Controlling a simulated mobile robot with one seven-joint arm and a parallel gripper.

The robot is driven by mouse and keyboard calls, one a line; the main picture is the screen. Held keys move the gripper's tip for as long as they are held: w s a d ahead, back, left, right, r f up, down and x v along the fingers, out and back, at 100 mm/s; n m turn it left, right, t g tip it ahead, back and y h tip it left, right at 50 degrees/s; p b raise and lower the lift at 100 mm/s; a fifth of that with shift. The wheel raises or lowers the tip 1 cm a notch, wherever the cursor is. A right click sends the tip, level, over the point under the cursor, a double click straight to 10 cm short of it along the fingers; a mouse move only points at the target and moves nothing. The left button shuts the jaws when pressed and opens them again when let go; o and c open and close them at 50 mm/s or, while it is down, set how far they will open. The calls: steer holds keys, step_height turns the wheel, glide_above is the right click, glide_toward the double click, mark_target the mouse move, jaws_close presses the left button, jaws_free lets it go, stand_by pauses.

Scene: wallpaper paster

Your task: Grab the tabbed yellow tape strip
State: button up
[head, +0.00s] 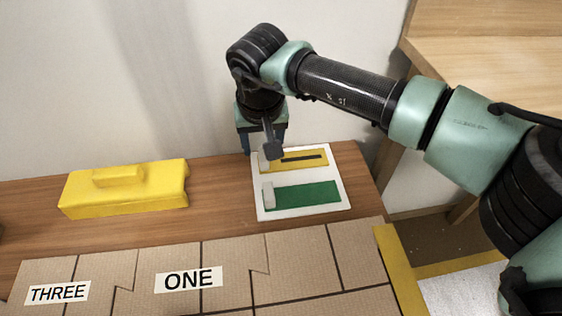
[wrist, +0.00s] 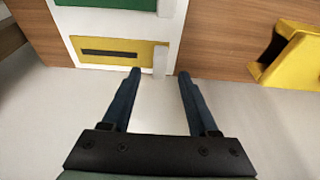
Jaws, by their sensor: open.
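The yellow tape strip (head: 308,160) lies on a white board (head: 261,209), with a dark bar along its middle. In the wrist view the yellow strip (wrist: 120,52) ends at an upright pale tab (wrist: 160,60). My gripper (wrist: 158,74) is open and empty, its two blue fingers pointing toward the board with the tab between their lines, slightly ahead of the tips. In the head view my gripper (head: 265,140) is above the back left of the board, and the wrist partly hides the strip's left end.
A green strip (head: 306,195) with a pale tab lies in front on the same board. A yellow case-like block (head: 125,188) stands to the left on the wooden table (head: 225,205). Cardboard panels (head: 150,262) labelled ONE and THREE are at the front. A wall is close behind.

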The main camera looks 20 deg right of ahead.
mark_target(263, 155)
steer(key=b+x, duration=0.2)
steer(key=x, duration=0.2)
steer(key=shift+s, duration=0.1)
jaws_close()
